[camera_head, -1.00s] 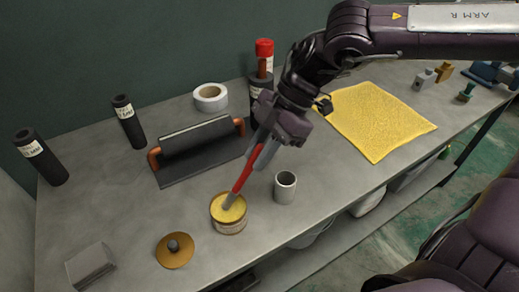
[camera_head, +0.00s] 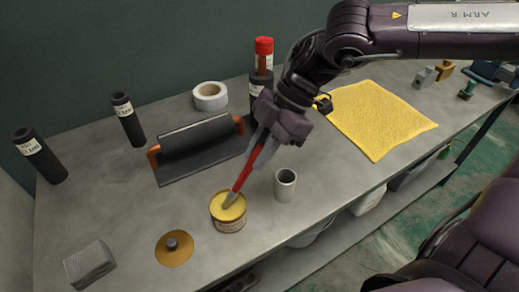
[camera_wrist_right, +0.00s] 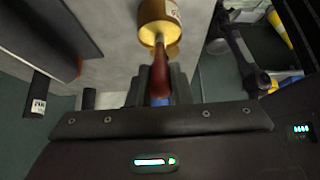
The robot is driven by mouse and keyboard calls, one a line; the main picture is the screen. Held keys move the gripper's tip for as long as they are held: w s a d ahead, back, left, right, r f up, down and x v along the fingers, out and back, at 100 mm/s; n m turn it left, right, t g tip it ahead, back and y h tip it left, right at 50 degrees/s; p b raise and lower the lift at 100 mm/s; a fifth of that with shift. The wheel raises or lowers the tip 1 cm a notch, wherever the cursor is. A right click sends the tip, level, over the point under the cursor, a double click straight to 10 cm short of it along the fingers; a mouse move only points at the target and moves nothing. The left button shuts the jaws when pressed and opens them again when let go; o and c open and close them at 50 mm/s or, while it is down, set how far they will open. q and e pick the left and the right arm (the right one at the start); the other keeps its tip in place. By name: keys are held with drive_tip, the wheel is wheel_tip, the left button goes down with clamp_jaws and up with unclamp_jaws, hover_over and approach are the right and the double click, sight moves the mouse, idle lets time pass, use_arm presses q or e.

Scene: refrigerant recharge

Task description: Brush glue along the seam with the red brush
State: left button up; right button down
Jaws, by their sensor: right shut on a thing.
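My right gripper (camera_head: 263,140) is shut on the red brush (camera_head: 246,172), which slants down to the left. The brush's tip is in the open glue tin (camera_head: 229,222), touching or just inside the yellow glue. In the right wrist view the brush (camera_wrist_right: 160,78) runs from the jaws to the tin (camera_wrist_right: 160,12). The black sheet with its rolled upper part (camera_head: 198,150) lies behind the tin, between two copper-coloured ends. A seam on it is too small to make out. My left gripper is not in view.
A grey cup (camera_head: 285,186) stands right of the tin. The brass lid (camera_head: 174,250) and a grey block (camera_head: 89,264) lie at the front left. White tape (camera_head: 210,96), black rolls (camera_head: 128,120) and a yellow cloth (camera_head: 384,120) are farther back.

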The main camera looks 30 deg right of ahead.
idle(0.6)
drive_tip(key=shift+r+p, duration=2.65)
drive_tip(key=shift+r, duration=0.9)
drive_tip(key=shift+f, duration=0.15)
